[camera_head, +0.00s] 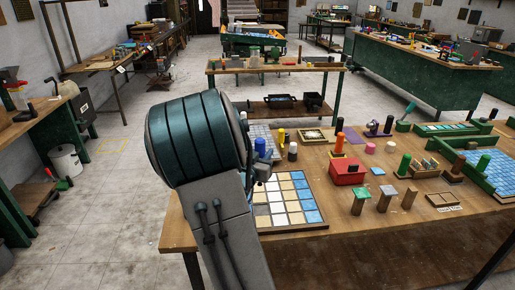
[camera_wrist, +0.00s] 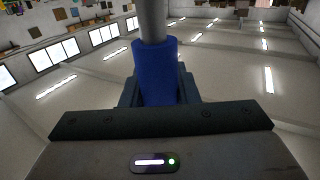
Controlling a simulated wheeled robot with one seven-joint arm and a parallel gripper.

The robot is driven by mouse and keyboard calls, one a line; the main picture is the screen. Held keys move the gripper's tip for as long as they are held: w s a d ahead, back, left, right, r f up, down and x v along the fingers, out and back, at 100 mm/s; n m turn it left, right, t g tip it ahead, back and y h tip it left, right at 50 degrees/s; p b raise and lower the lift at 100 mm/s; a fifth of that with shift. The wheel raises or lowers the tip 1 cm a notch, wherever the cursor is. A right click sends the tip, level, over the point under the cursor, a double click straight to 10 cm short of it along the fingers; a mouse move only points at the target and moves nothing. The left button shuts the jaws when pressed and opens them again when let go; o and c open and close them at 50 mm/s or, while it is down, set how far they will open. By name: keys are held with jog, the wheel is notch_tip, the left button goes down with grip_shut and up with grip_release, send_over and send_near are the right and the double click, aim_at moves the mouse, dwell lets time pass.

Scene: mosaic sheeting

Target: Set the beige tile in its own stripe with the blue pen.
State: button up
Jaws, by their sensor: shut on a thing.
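My gripper (camera_head: 262,172) is partly hidden behind my own arm in the head view. It is shut on the blue pen (camera_head: 260,146), above the mosaic sheet's back left part. In the wrist view the blue pen (camera_wrist: 157,75) stands between the jaws, with a grey shaft running up out of the frame. The mosaic sheet (camera_head: 318,227) lies on the table with beige, cream, light blue and blue tiles in stripes. My arm covers its left side. I cannot tell which tile is the loose beige one, or whether any tile is on the pen.
A red box (camera_head: 347,174) stands right of the sheet, with a light blue tile (camera_head: 377,171) beside it. A yellow pen (camera_head: 281,137) and an orange pen (camera_head: 339,142) stand behind. A green-framed tray (camera_head: 464,178) is at right.

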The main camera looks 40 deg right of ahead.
jog(key=shift+s+r, duration=0.1)
jog(key=shift+s, duration=0.05)
notch_tip(320, 180, down, 9)
jog(key=b, duration=0.9)
jog(key=shift+s+f, duration=0.2)
jog(key=shift+w+d, duration=0.1)
jog(key=shift+d, duration=0.1)
dwell(0.3)
jog(key=w+d+m+g+h+p, duration=0.2)
jog(key=w+d+m+g+p, duration=0.2)
jog(key=w+d, duration=0.6)
jog(key=d+g+p, duration=0.2)
jog(key=d+g, duration=0.1)
jog(key=d, duration=0.1)
jog(key=shift+w+m+p, duration=0.2)
jog(key=shift+m+p, duration=0.15)
jog(key=shift+m, duration=0.05)
dwell(2.7)
